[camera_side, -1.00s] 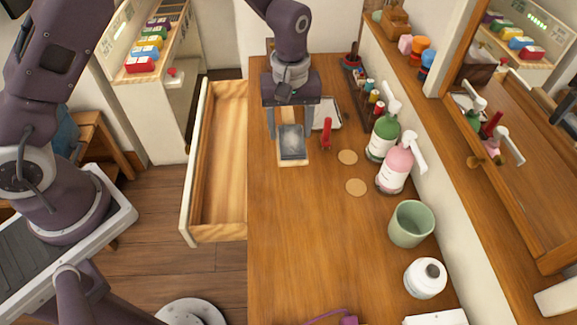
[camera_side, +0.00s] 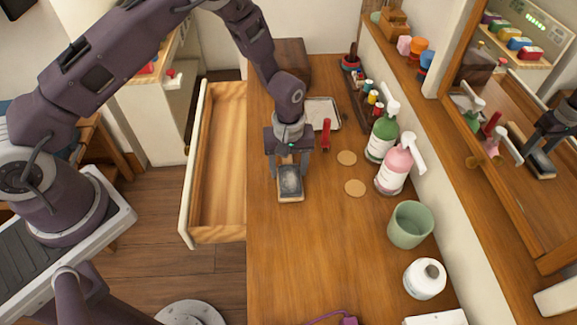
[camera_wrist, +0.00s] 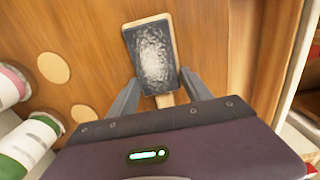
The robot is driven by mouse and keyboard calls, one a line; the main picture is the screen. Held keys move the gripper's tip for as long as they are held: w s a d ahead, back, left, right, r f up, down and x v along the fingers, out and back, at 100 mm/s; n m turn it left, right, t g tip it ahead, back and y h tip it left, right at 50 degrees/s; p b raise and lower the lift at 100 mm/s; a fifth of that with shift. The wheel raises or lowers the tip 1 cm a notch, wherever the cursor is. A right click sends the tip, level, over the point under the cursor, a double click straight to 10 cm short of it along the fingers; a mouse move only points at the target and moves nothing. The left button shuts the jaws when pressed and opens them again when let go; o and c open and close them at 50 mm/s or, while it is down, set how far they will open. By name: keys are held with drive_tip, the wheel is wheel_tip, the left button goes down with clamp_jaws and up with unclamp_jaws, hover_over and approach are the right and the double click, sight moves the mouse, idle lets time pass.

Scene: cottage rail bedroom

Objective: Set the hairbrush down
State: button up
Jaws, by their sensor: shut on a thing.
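The hairbrush (camera_side: 290,184) has a dark rectangular bristle pad on a pale wooden back, with the bristles facing up. It is over the wooden counter (camera_side: 280,255), near the open drawer. In the wrist view the brush (camera_wrist: 152,55) extends beyond my fingers, its pale handle between them. My gripper (camera_side: 289,171) points down and is shut on the brush; it also shows in the wrist view (camera_wrist: 162,84). I cannot tell whether the brush touches the counter. My gripper hides part of the handle.
An open drawer (camera_side: 218,160) is at left. To the right are a red upright item (camera_side: 326,134), two cork discs (camera_side: 347,158), green (camera_side: 382,138) and pink (camera_side: 393,172) pump bottles, and a green cup (camera_side: 410,225). A tray (camera_side: 322,113) lies behind. The counter's near middle is clear.

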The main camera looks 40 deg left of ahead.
drive_tip(key=o, duration=1.5)
drive_tip(key=shift+f, duration=0.1)
wheel_tip(320, 180, up, 13)
wheel_tip(320, 180, up, 8)
drive_tip(key=m+t, duration=0.1)
hover_over(288, 168)
drive_tip(key=s+a, duration=0.1)
drive_tip(key=s, duration=0.1)
drive_tip(key=s+a+r+m+t, duration=0.25)
drive_tip(key=s+r, duration=0.45)
drive_tip(key=r, duration=0.4)
drive_tip(key=s+a+r+m+t, duration=0.1)
drive_tip(key=s+r+m, duration=0.1)
drive_tip(key=s, duration=0.6)
drive_tip(key=s+a+r+m+t, duration=0.1)
drive_tip(key=s+a+r+m, duration=0.1)
drive_tip(key=s, duration=0.7)
drive_tip(key=shift+s+a+r+m, duration=0.15)
drive_tip(key=shift+a+r+m, duration=0.1)
drive_tip(key=shift+m, duration=0.5)
